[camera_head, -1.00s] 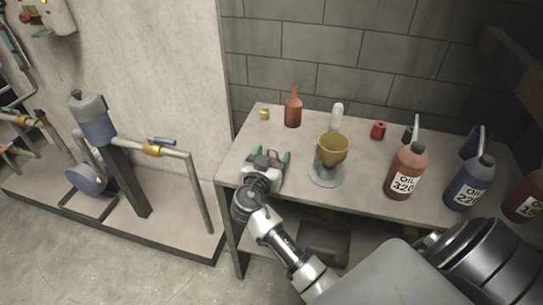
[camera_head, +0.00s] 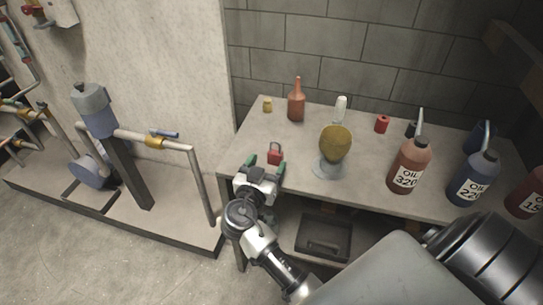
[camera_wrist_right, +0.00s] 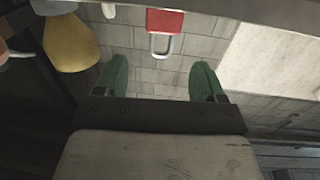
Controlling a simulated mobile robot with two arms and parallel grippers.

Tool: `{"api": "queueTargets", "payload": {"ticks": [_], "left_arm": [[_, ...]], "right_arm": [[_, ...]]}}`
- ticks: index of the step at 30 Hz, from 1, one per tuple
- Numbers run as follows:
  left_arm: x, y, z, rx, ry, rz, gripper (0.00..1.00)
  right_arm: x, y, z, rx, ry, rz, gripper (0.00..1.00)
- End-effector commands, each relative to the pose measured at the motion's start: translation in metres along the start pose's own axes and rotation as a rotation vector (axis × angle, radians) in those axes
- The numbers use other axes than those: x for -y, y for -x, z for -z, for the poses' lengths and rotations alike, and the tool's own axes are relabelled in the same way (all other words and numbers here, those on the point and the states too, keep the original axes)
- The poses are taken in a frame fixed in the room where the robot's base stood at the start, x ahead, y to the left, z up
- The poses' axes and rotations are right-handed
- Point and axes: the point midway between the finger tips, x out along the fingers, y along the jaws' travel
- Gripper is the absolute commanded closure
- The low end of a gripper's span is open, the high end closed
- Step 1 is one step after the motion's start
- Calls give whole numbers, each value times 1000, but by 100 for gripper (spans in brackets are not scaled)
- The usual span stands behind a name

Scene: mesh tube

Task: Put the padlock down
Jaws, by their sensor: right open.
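A small red padlock (camera_head: 274,154) with a grey shackle stands on the workbench (camera_head: 300,178) near its front left. In the right wrist view the padlock (camera_wrist_right: 165,22) shows at the top edge, beyond and between the fingertips. My right gripper (camera_head: 264,166) is open and empty at the front left of the bench, just in front of the padlock. Its two green fingers (camera_wrist_right: 160,72) are spread, with clear space between them and the padlock. My left gripper is not in view.
A yellow funnel-like vessel (camera_head: 335,143) on a pale base stands right of the padlock. Behind are a brown bottle (camera_head: 296,103) and a small brass item (camera_head: 267,105). Oil jugs (camera_head: 408,168) stand at the right. A dark box (camera_head: 323,236) sits below the bench top.

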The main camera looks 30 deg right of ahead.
Motion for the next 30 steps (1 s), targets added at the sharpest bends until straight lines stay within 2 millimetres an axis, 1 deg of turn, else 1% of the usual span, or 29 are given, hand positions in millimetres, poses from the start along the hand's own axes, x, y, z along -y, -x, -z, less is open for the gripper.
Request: {"api": "queueTargets", "payload": {"ticks": [1,3,7,10,15,17,18,20,23,24,25,26,27,28,29,30], "left_arm": [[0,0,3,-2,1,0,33],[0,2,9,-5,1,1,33],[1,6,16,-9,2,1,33],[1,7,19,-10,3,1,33],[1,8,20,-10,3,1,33],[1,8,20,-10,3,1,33],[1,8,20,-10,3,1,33],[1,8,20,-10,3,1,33],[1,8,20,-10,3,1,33],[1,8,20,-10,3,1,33],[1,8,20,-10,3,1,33],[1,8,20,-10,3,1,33],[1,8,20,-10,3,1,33],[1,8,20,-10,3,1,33],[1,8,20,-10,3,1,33],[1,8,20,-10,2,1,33]], "right_arm": [[0,11,-2,4,-1,3,30],[0,23,-1,4,-2,0,30],[0,39,-1,2,-1,1,30],[0,45,0,1,0,0,30],[0,47,-1,2,4,1,30],[1,47,-8,21,25,13,30],[2,47,-19,46,56,30,30],[5,48,-47,114,134,74,30],[3,57,-123,293,329,198,30],[-2,65,-160,381,418,262,30],[-8,73,-190,451,483,313,30],[-16,82,-218,520,545,366,30],[-30,96,-255,613,618,437,30],[-42,107,-281,681,667,490,30],[-56,120,-306,749,710,542,30],[-75,137,-337,834,755,610,30]]}}
